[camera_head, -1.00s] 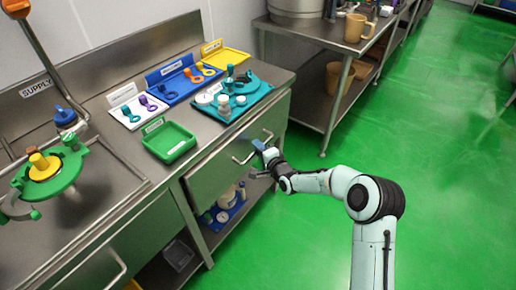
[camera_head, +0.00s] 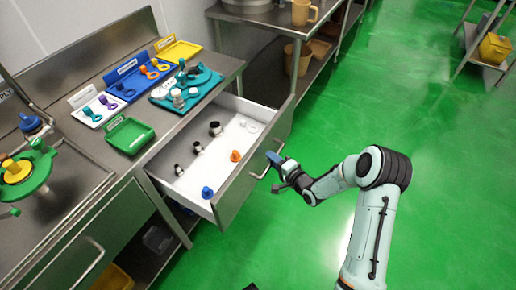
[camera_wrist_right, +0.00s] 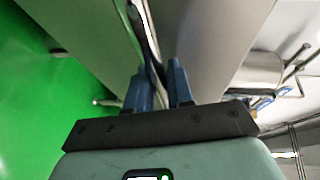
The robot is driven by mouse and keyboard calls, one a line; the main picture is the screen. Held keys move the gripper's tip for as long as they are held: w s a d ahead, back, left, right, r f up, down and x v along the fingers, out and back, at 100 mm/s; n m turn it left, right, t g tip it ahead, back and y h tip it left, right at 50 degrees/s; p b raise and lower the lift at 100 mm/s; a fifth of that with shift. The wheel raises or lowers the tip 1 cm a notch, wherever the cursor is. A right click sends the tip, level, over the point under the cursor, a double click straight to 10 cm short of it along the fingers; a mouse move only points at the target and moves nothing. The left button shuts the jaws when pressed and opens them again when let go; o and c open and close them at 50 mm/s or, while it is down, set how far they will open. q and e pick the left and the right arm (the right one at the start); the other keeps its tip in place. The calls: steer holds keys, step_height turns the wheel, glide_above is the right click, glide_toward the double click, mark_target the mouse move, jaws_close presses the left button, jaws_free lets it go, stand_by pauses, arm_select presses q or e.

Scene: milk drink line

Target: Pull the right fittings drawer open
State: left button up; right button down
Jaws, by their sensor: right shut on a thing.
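The right fittings drawer (camera_head: 236,196) stands pulled well out from the steel counter, with its white inside showing. My right gripper (camera_head: 272,160) is shut on the drawer's bar handle (camera_head: 259,172) at the front panel. In the right wrist view, the blue fingers (camera_wrist_right: 160,78) close around the handle bar (camera_wrist_right: 147,35), in front of the grey drawer front. Inside the drawer lie a blue fitting (camera_head: 207,192), an orange fitting (camera_head: 235,156), several dark-and-steel fittings and pale rings. My left gripper is not in view.
On the counter above are a green tray (camera_head: 131,147), a white tray, a blue tray (camera_head: 128,94), a yellow tray (camera_head: 178,53) and a teal tray with fittings. Another closed drawer (camera_head: 92,245) is at lower left.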

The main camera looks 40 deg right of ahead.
steer(key=shift+s+d+p, duration=0.25)
steer(key=shift+s+d, duration=0.1)
steer(key=shift+s, duration=0.55)
steer(key=shift+s+d+p, duration=0.25)
steer(key=shift+s+d, duration=0.15)
steer(key=shift+s, duration=0.55)
steer(key=shift+s+d+p, duration=0.25)
steer(key=shift+s+d, duration=0.1)
steer(key=shift+s, duration=0.55)
steer(key=c, duration=1.1)
jaws_free()
steer(key=s+r+p, duration=0.1)
steer(key=s+r, duration=0.1)
steer(key=s, duration=1.1)
steer(key=shift+r, duration=0.25)
